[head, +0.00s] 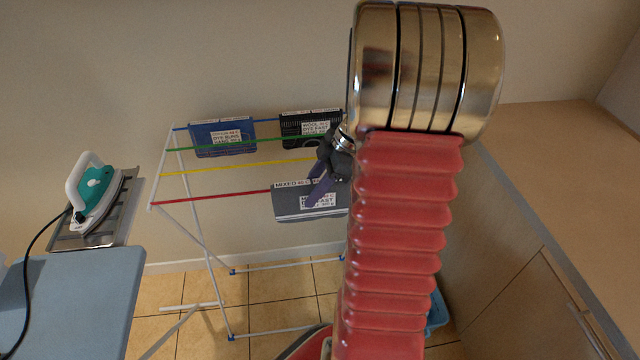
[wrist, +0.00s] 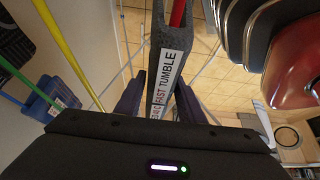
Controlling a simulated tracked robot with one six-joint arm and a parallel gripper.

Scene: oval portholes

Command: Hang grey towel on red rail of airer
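The grey towel (head: 283,203) hangs folded at the red rail (head: 225,197), on the front right of the airer. In the wrist view the towel (wrist: 158,48) shows edge-on, with the red rail (wrist: 178,12) inside its fold at the far end. A white label on the towel faces that camera. My gripper (head: 312,196) is at the towel, its purple fingers on either side of it. In the wrist view the fingers (wrist: 160,82) lie close along both faces; whether they press on the cloth is unclear. My arm hides the right end of the towel and rail.
A blue cloth (head: 222,140) and a black cloth (head: 300,130) hang on the blue rail behind. Green and yellow rails (head: 230,164) run between. An iron (head: 95,190) and ironing board (head: 75,300) stand left. A counter (head: 575,170) is right.

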